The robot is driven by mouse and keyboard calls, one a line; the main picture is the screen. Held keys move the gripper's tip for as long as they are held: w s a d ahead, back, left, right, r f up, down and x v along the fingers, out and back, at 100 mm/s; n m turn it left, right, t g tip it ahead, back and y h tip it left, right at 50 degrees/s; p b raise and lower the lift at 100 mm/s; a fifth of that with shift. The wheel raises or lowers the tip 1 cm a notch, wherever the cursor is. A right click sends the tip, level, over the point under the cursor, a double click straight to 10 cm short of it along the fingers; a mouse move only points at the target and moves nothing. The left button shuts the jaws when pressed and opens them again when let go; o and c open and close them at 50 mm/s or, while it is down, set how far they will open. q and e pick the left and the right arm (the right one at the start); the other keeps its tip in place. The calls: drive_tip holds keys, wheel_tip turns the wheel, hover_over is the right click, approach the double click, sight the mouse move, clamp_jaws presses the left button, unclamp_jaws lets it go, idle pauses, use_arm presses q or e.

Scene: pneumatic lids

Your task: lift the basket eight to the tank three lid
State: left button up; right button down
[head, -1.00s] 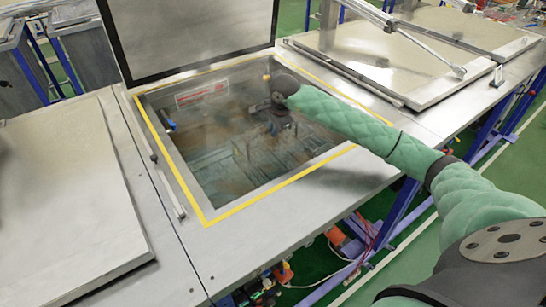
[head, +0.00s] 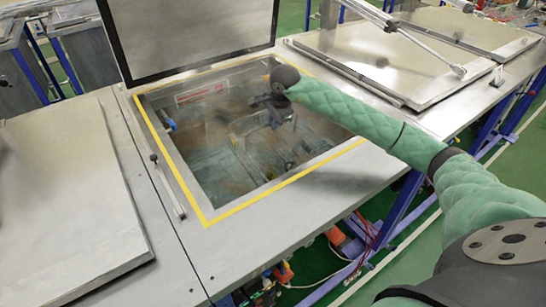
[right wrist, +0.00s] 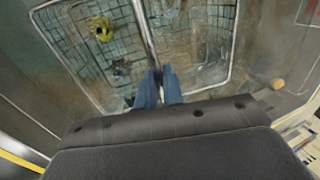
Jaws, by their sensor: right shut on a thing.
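The open tank (head: 215,222), edged with yellow tape, is in the middle of the head view. Its lid (head: 195,35) stands upright at the back. My right gripper (head: 276,112) is over the inside of the tank. In the right wrist view its blue fingertips (right wrist: 158,88) are shut on a thin metal bar, the basket's handle (right wrist: 146,38). The wire-mesh basket (right wrist: 68,62) hangs below or rests in the tank; I cannot tell which. In the head view the basket (head: 262,145) is partly hidden by my gripper. I can read no numbers. My left gripper is not in view.
A closed lid (head: 65,200) lies at the left, another (head: 420,60) at the right with metal struts (head: 425,42). A yellowish lump (right wrist: 101,28) lies in the mesh. The tank walls are close around the basket. Space above the tank is open.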

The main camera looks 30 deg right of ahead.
drive_tip(key=shift+r, duration=0.15)
wheel_tip(320, 180, up, 24)
drive_tip(key=p, duration=0.6)
idle(2.2)
drive_tip(key=shift+f, duration=0.2)
idle(3.8)
